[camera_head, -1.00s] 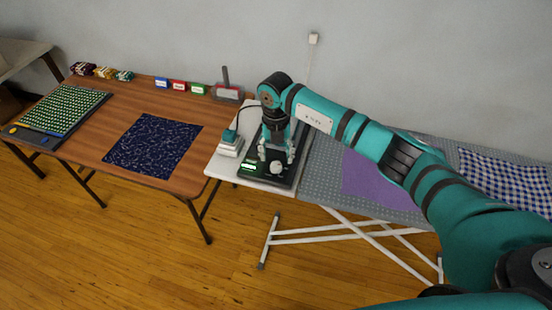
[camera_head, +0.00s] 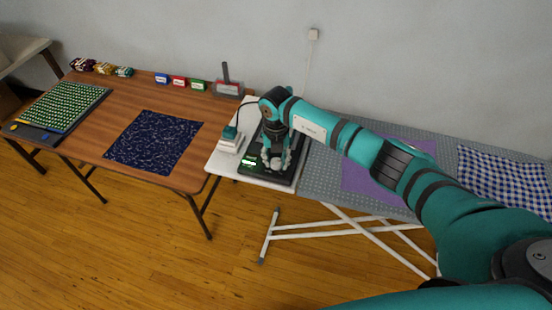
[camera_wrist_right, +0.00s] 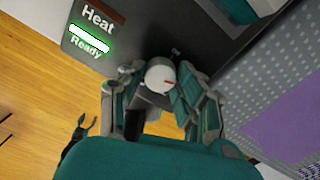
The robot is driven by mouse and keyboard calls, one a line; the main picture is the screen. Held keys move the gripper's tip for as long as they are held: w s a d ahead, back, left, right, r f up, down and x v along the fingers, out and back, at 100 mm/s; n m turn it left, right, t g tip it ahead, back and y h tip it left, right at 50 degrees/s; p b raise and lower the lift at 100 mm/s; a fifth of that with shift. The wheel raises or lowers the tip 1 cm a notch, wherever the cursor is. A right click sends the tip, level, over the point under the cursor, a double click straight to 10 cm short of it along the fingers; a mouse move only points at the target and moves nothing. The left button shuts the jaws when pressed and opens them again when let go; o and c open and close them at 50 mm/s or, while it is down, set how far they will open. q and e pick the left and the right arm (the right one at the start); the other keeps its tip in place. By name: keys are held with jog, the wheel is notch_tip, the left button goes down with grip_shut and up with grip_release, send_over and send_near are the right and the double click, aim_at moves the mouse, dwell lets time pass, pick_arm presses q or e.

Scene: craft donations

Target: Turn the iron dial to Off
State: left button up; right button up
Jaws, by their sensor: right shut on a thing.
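The iron dial is a round white knob with a red mark, seen in the right wrist view (camera_wrist_right: 160,76). It sits on a dark control plate (camera_head: 284,179) on the white end of the ironing board. The red mark is on the knob's right side in that view. A green-lit panel (camera_wrist_right: 88,38) beside it reads "Heat" and "Ready". My right gripper (camera_head: 276,164) is shut on the dial from above, with its fingers (camera_wrist_right: 160,90) on both sides. They partly hide the knob. A small dark pronged shape is low left in the wrist view; I cannot tell if it is my left gripper.
A small white and teal stack (camera_head: 230,141) stands left of the plate. A brown table (camera_head: 190,178) with a dark blue patterned cloth (camera_head: 155,142) is further left. The grey ironing board (camera_head: 322,176) extends right with a purple cloth (camera_head: 372,185) and a checked cloth (camera_head: 500,174).

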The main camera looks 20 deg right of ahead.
jog(key=shift+c, duration=1)
jog(key=shift+w+f+n+b, duration=0.1)
jog(key=shift+n+b, duration=0.7)
jog(key=shift+b, duration=0.2)
jog(key=n+b, duration=1.1)
jog(key=shift+r+n+b, duration=0.2)
jog(key=shift+n+b, duration=0.2)
jog(key=shift+n, duration=0.3)
